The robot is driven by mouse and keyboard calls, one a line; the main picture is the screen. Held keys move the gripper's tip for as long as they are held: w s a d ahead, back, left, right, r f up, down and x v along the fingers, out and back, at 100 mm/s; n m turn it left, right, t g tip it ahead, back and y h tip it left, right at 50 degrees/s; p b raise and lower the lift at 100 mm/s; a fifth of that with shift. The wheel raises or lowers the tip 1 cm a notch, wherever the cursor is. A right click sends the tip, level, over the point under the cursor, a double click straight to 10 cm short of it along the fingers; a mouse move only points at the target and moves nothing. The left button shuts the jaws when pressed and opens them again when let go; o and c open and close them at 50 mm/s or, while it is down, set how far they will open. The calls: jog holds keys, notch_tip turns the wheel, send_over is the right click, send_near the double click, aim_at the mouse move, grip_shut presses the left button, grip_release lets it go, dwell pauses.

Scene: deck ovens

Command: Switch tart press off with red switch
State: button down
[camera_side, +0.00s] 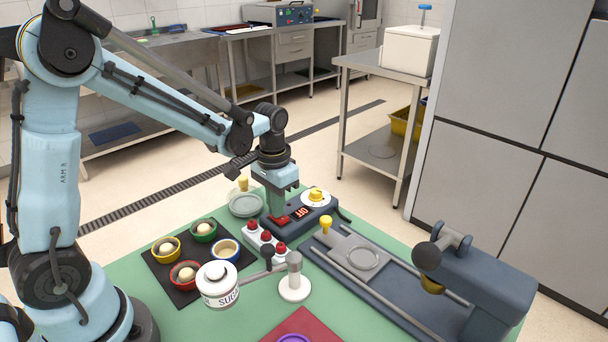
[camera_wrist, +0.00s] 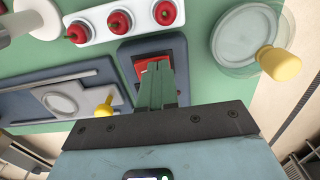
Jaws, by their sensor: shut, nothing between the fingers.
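The dark control box (camera_side: 322,209) stands on the green table and carries a red switch (camera_side: 279,220), a small display (camera_side: 301,212) and a yellow knob on a white dial (camera_side: 316,195). The display shows red lit characters that look like OFF. My gripper (camera_side: 276,210) points down at the switch, its fingers shut and empty. In the wrist view the shut green fingertips (camera_wrist: 158,66) lie over the red switch (camera_wrist: 147,66) and partly hide it. They look very close to it or touching; I cannot tell which. The tart press (camera_side: 375,270) stands to the right.
A clear lidded dish (camera_side: 245,204) is behind left. Bowls on a dark mat (camera_side: 178,292), a sugar tin (camera_side: 218,284) and a white stand (camera_side: 294,288) are nearer.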

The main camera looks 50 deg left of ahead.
jog(key=shift+r, duration=0.1)
notch_tip(320, 180, up, 7)
dwell(0.8)
jog(key=s+d+r+t, duration=0.2)
jog(key=s+d+t, duration=0.1)
jog(key=s+t, duration=0.4)
jog(key=shift+s+d+r, duration=0.15)
jog(key=shift+s+d, duration=0.1)
jog(key=shift+s, duration=0.9)
dwell(0.3)
